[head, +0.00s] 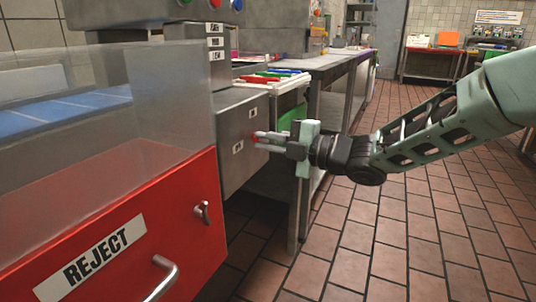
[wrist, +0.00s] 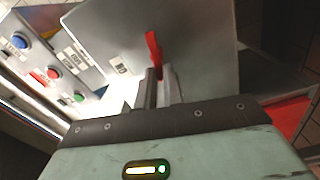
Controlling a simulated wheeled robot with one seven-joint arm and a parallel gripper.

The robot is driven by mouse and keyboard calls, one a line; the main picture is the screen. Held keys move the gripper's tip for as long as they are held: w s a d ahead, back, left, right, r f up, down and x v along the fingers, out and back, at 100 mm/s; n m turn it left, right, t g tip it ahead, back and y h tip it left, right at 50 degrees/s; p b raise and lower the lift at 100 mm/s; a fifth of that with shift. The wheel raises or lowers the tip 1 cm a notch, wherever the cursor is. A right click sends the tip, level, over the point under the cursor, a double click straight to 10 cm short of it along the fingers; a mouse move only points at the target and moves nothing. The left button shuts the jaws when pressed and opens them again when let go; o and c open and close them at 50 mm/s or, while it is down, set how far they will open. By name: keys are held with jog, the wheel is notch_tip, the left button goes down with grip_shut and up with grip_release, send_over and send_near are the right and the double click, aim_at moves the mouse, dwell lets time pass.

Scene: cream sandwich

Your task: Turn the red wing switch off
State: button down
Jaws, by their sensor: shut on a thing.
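The red wing switch (wrist: 153,48) stands out from the grey panel of the machine in the wrist view. In the head view only a small red bit of it (head: 256,137) shows at my fingertips. My gripper (head: 264,139) is at the side face of the grey cabinet (head: 237,120), its fingers pointing left at the panel. In the wrist view the two fingers of my gripper (wrist: 161,88) are close together at the lower end of the switch, shut on it. A small label (wrist: 121,67) is beside the switch. The part between the fingers is hidden.
A red reject bin (head: 180,220) with a clear cover stands at the front left. A panel with blue, red and green buttons (wrist: 54,74) is left of the switch. A metal table (head: 335,70) stands behind my gripper. The tiled floor on the right is clear.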

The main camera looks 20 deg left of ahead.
jog(key=shift+f+n+b, duration=0.3)
jog(key=shift+n+b, duration=0.8)
jog(key=c, duration=1.5)
grip_release()
jog(key=shift+r, duration=0.1)
jog(key=shift+d, duration=0.15)
jog(key=d+p, duration=0.1)
jog(key=d, duration=0.4)
jog(key=s+d+p, duration=0.1)
jog(key=d, duration=0.5)
jog(key=d+p, duration=0.1)
jog(key=d, duration=0.5)
jog(key=shift+s+d+p, duration=0.1)
jog(key=shift+s+p, duration=0.05)
jog(key=shift+p, duration=0.2)
